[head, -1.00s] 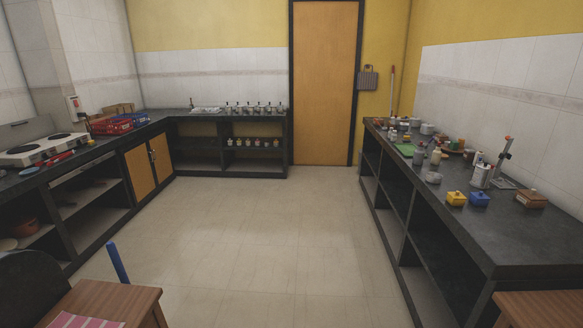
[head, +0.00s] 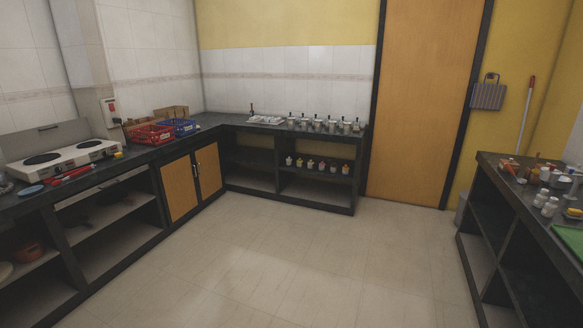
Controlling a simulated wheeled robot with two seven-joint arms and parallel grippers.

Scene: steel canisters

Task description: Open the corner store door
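A tall plain wooden door (head: 424,100) in a dark frame stands in the far yellow wall, right of centre in the head view. It looks shut, and I see no handle on it. Low on the left counter, close to the corner, is a cupboard with two yellow-brown doors, a left one (head: 179,188) and a right one (head: 209,170). Both look shut, with pale upright handles (head: 196,172) near where they meet. I cannot tell from the view which of these is the corner store door. Neither of my grippers shows.
The tiled floor (head: 280,255) is open in the middle. A dark counter with open shelves (head: 107,195) runs along the left, holding a hotplate (head: 64,160) and a red basket (head: 152,135). Another counter (head: 490,230) stands at the right.

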